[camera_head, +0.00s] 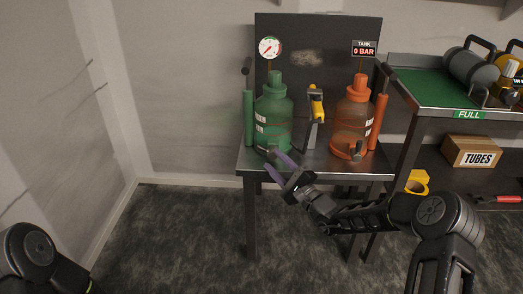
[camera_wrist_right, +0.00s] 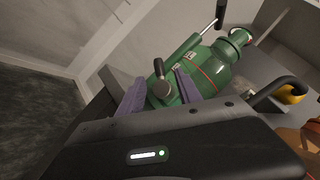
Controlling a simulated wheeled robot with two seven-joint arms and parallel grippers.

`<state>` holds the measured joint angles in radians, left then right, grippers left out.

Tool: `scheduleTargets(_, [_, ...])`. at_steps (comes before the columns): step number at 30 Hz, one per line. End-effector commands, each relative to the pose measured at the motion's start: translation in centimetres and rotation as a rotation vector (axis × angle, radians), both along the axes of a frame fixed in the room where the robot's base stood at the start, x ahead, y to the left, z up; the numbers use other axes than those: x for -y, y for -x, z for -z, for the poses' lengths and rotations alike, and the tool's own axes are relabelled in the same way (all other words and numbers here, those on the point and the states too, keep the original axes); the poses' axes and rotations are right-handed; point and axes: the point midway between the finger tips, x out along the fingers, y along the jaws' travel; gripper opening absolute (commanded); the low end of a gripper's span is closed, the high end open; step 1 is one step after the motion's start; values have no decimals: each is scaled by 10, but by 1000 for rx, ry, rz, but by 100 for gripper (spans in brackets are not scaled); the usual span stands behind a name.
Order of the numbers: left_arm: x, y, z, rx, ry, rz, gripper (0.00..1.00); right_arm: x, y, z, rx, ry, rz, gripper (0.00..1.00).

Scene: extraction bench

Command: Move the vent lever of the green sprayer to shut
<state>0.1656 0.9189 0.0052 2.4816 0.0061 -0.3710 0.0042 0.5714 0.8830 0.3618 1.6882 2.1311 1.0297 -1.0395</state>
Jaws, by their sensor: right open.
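The green sprayer (camera_head: 273,112) stands upright on the metal bench, with a pump tube on its left side; it also shows in the right wrist view (camera_wrist_right: 215,68). Its vent lever (camera_wrist_right: 160,78) is a grey round hub with a short black handle, low on the sprayer's front. In the right wrist view the handle points up, slightly left. My right gripper (camera_head: 279,165) is open at the sprayer's lower front; in the right wrist view its purple fingers (camera_wrist_right: 160,92) lie either side of the lever. I cannot tell whether they touch it. My left gripper is out of view.
An orange sprayer (camera_head: 352,122) stands to the right on the bench (camera_head: 315,163), under a sign reading 0 BAR. A yellow-and-grey tool (camera_head: 316,105) is between the sprayers. A round gauge (camera_head: 270,48) is above the green one. A green-topped shelf (camera_head: 425,88) is at right.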

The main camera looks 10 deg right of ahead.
Motion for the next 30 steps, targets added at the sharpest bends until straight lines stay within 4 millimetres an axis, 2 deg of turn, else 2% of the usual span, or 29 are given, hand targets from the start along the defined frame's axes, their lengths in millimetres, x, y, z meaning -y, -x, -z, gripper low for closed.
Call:
scheduleTargets(15, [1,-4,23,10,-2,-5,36,-31,-59,-12,1,0,-2,41])
scheduleTargets(26, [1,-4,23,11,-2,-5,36,-33,-64,-15,-1,-1,-2,41])
scheduleTargets(30, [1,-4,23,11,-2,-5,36,-33,-64,-15,-1,0,-2,29])
